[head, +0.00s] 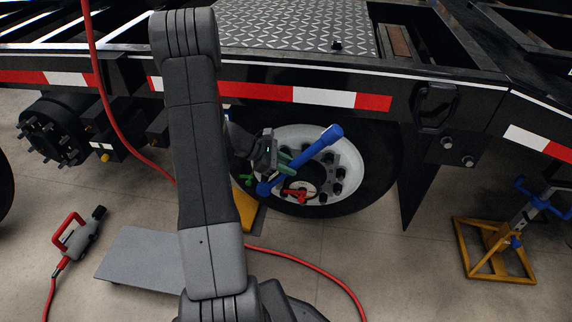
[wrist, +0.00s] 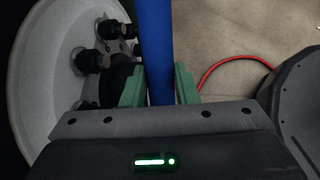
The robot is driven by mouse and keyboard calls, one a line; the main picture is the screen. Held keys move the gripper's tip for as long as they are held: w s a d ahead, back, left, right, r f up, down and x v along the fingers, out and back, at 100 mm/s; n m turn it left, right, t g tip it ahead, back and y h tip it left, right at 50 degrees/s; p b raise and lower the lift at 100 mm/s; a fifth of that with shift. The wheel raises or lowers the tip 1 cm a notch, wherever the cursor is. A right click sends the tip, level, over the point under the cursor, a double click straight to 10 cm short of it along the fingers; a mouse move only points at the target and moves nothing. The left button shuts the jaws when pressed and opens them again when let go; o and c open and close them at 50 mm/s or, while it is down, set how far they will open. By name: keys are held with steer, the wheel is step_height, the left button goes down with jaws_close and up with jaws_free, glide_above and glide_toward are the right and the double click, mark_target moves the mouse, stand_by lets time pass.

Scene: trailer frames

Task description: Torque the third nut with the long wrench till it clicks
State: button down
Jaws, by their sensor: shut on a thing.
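The long blue wrench (head: 312,150) slants across the white wheel (head: 345,162), its upper end to the right and its lower end at the lower left. My gripper (head: 282,163) is shut on its shaft. In the wrist view the blue shaft (wrist: 157,55) stands between the green fingers of my gripper (wrist: 159,85). Several dark nuts (wrist: 100,60) sit on the wheel at the left of that view. The wrench's working end is hidden there, so I cannot tell which nut it is on. A small red part (head: 295,194) is near the wheel's hub.
A yellow chock (head: 248,208) stands by the tyre. A red hose (head: 315,268) crosses the floor. A red-handled tool (head: 80,238) and a grey plate (head: 140,255) lie at left. A yellow jack stand (head: 490,250) is at right. The striped trailer rail (head: 320,97) runs above the wheel.

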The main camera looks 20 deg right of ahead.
steer(key=shift+s+d+f, duration=0.1)
steer(key=shift+d, duration=0.05)
stand_by(0.4)
steer(key=shift+s+d+f+y, duration=0.2)
steer(key=shift+d+y, duration=0.05)
steer(key=shift+y, duration=0.15)
steer(key=shift+s+d+f, duration=0.1)
steer(key=shift+d+f, duration=0.05)
stand_by(0.4)
steer(key=shift+s+d+f+t+y+b, duration=0.2)
steer(key=shift+t+y+b, duration=0.1)
steer(key=shift+t+b, duration=0.1)
steer(key=shift+d+f, duration=0.2)
stand_by(0.4)
steer(key=shift+a, duration=0.1)
